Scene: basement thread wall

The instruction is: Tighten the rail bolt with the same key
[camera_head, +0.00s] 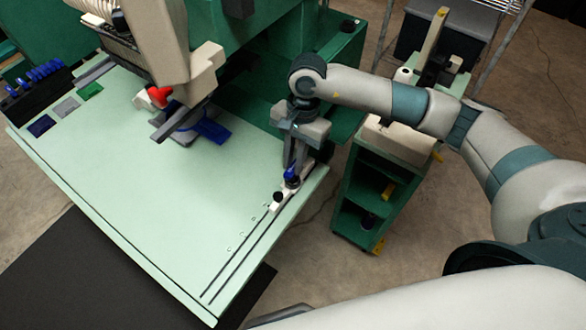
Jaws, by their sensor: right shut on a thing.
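My right gripper (298,158) points down over the right edge of the pale green table and is shut on a small blue-handled piece, which looks like the key (291,178). The key is upright, its lower end at a white rail block (288,197) that lies along the slotted rail (247,247). A black knob (277,197) stands on the block, left of the key. The rail bolt itself is hidden under the key, and I cannot tell whether the key is seated in it. My left gripper is not in view.
A beige machine head with a red knob (158,96) overhangs the table (150,200). Blue parts (211,131) lie beneath it. A green shelf cart (366,190) stands right of the table. The table's middle and front are clear.

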